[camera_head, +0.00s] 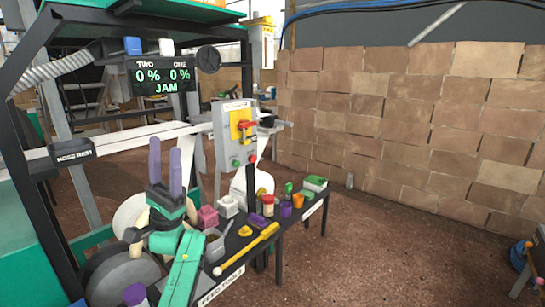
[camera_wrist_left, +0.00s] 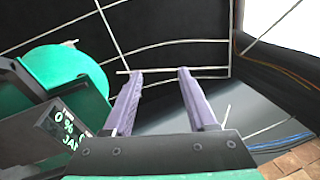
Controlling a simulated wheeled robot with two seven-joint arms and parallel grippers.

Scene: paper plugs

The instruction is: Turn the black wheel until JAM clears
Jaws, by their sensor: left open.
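The display (camera_head: 160,78) reads "TWO 0 %", "ONE 0 %" and "JAM" in green. It also shows tilted in the left wrist view (camera_wrist_left: 68,130). A dark round disc (camera_head: 208,59) sits right of the display; I cannot tell whether it is the black wheel or a dial. A large grey disc (camera_head: 122,278) stands low at the left, partly behind my arm. My left gripper (camera_head: 165,143) is open, its purple fingers pointing up in front of the machine, below the display. The left wrist view shows nothing between its fingertips (camera_wrist_left: 159,72). My right gripper is not in view.
A control box (camera_head: 236,135) with a red handle on yellow stands right of my gripper. Below is a dark bench (camera_head: 228,268) with several small coloured items and a yellow-ended rod (camera_head: 247,249). A block wall (camera_head: 400,120) is at the right; the brown floor before it is mostly clear.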

